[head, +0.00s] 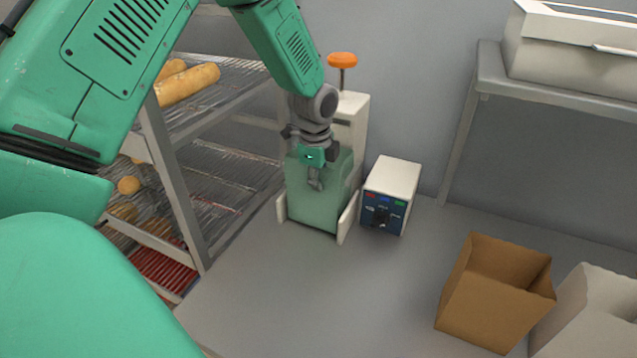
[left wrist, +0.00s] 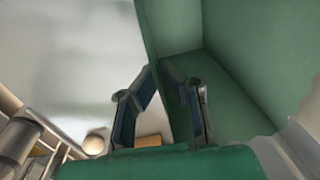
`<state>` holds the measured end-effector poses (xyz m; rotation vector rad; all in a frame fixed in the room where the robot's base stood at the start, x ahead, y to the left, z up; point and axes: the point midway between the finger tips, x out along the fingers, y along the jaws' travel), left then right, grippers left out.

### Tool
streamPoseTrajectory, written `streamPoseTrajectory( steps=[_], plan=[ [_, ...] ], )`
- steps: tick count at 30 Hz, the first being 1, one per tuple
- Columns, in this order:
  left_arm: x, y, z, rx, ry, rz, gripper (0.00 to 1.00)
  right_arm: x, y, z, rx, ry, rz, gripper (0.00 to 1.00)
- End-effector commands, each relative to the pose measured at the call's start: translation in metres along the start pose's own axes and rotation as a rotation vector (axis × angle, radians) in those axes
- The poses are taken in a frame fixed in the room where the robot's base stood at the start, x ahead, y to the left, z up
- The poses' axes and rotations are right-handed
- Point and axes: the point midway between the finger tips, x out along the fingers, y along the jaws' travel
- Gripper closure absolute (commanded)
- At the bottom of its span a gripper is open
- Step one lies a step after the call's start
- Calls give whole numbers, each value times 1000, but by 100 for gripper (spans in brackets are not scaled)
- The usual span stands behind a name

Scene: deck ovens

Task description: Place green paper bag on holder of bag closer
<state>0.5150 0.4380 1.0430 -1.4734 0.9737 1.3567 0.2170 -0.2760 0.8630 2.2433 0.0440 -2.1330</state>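The green paper bag (head: 312,212) stands upright between the white side arms of the holder (head: 347,217) on the bag closer (head: 351,112). Whether its base rests fully on the holder I cannot tell. My left gripper (head: 316,184) reaches down over the bag from above. In the left wrist view, my left gripper (left wrist: 160,72) has one finger on each side of a wall of the bag (left wrist: 240,45), with the fingertips closed together on that wall. The gripper hides part of the bag in the head view. My right gripper is not in view.
A control box (head: 393,190) stands right of the closer. A brown paper bag (head: 487,300) and a white bag (head: 590,318) stand open at the lower right. A wire rack (head: 190,215) with bread is close on the left. The grey counter (head: 300,300) in front is clear.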

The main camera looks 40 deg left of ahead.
Motion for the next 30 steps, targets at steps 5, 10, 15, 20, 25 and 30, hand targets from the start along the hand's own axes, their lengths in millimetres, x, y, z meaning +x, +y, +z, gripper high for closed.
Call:
streamPoseTrajectory(
  steps=[5, 10, 15, 20, 25, 30],
  plan=[
    [12, -4, 2, -1, 4, -1, 100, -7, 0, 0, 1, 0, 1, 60],
    [14, -4, 5, -1, 7, 0, 100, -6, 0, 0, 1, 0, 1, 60],
    [15, -4, 6, -1, 7, 0, 74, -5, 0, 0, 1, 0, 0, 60],
    [14, -4, 4, -1, 6, 0, 74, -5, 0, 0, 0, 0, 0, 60],
    [11, -4, 1, -1, 3, -2, 74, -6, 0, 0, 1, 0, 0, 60],
    [-6, -4, 1, -1, 4, -5, 74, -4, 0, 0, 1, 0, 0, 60]
  ],
)
